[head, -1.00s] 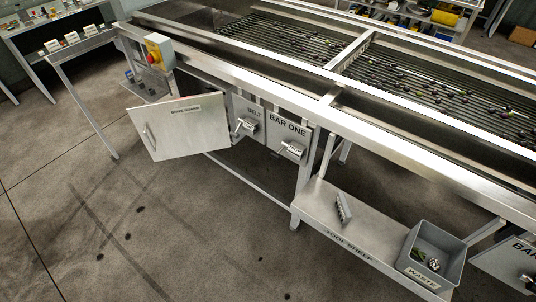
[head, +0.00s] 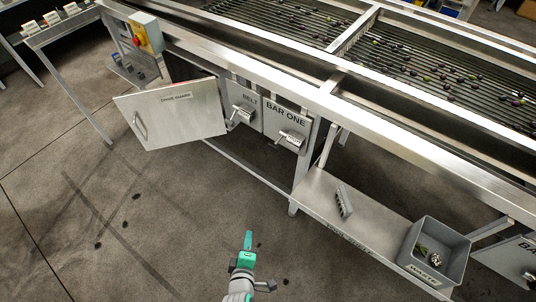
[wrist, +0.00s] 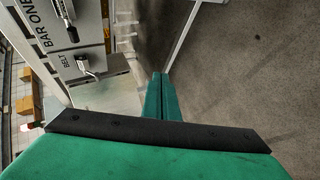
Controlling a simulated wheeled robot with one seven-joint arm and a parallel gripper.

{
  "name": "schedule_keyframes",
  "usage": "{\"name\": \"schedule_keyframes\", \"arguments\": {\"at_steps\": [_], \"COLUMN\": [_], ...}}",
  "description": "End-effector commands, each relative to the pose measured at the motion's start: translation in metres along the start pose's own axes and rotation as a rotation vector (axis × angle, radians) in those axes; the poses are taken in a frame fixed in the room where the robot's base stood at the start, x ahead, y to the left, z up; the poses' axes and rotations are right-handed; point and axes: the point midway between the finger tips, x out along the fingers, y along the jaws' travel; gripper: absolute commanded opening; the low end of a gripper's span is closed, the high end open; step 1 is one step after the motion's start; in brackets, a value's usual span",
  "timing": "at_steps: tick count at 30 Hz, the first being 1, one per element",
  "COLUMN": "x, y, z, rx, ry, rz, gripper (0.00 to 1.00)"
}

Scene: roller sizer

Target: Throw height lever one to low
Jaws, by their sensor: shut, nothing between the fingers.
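The BAR ONE panel (head: 284,118) hangs under the machine's front rail, with a metal lever (head: 291,139) on it. It also shows at the upper left of the wrist view, with its lever (wrist: 67,18) partly cut off. Left of it is the BELT panel (head: 243,105) with a similar lever (head: 240,116), which also shows in the wrist view (wrist: 88,69). My green gripper (head: 248,240) is low in front of the machine, over open floor and apart from both levers. In the wrist view its fingers (wrist: 161,82) are together and empty.
A guard door (head: 180,118) stands open left of the panels. The tool shelf (head: 375,222) on the right holds a grey waste bin (head: 432,250) and a small ridged metal part (head: 344,200). A red and yellow switch (head: 146,34) is on the rail. Floor in front is clear.

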Motion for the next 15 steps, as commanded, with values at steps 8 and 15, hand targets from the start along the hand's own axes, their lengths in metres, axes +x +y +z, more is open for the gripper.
{"name": "schedule_keyframes", "arguments": {"at_steps": [8, 15], "x": [0.078, 0.12], "y": [0.046, 0.112], "z": [-0.02, -0.03], "rx": [-0.576, -1.036], "ry": [-0.13, -0.283], "rz": [-0.077, -0.182], "gripper": [0.0, 0.0]}}
